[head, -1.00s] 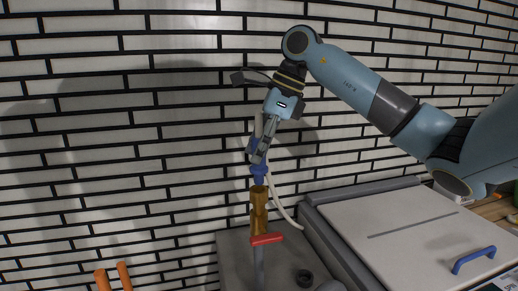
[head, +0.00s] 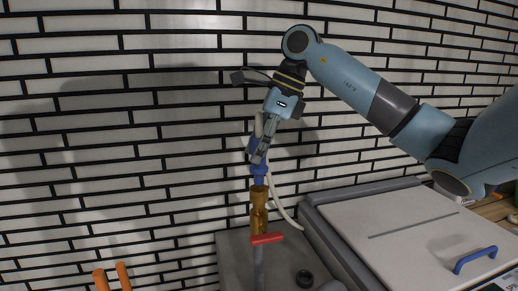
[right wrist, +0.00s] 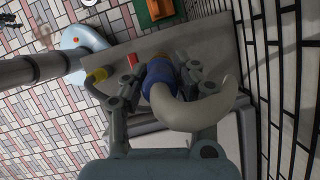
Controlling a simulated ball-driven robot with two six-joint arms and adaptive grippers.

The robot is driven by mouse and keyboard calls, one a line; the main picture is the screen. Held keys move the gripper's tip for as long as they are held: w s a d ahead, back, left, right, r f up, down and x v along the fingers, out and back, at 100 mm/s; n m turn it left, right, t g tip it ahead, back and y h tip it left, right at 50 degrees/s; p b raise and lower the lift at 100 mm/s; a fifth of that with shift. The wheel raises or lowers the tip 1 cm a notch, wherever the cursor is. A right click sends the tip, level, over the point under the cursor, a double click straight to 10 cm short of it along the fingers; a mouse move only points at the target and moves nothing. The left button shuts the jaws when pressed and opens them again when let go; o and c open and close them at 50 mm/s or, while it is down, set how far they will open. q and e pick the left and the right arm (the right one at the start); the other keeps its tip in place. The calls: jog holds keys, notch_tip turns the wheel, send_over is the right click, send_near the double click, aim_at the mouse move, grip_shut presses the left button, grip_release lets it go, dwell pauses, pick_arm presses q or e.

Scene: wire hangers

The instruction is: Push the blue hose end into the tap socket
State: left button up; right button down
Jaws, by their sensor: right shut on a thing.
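The blue hose end (head: 259,173) is on a pale hose (head: 284,208) and points down at the top of the brass tap (head: 259,205). Its lower tip meets the tap's upper opening in the head view; how deep it sits I cannot tell. The tap has a red handle (head: 267,239) and stands upright on a grey post. My right gripper (head: 260,152) is shut on the blue hose end from above. In the right wrist view the blue hose end (right wrist: 158,78) lies between the fingers, with the pale hose bending toward the camera. My left gripper is not in view.
A pale lidded box (head: 395,232) with a blue handle (head: 475,260) stands at the right. Orange posts (head: 124,277) stand at the lower left. A brick wall is behind.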

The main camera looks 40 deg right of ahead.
aim_at(259, 166)
jog(key=shift+f+b, duration=1.85)
jog(key=shift+f, duration=0.15)
jog(key=c, duration=0.9)
grip_release()
jog(key=shift+c, duration=0.2)
jog(key=v, duration=1.2)
jog(key=shift+a, duration=0.15)
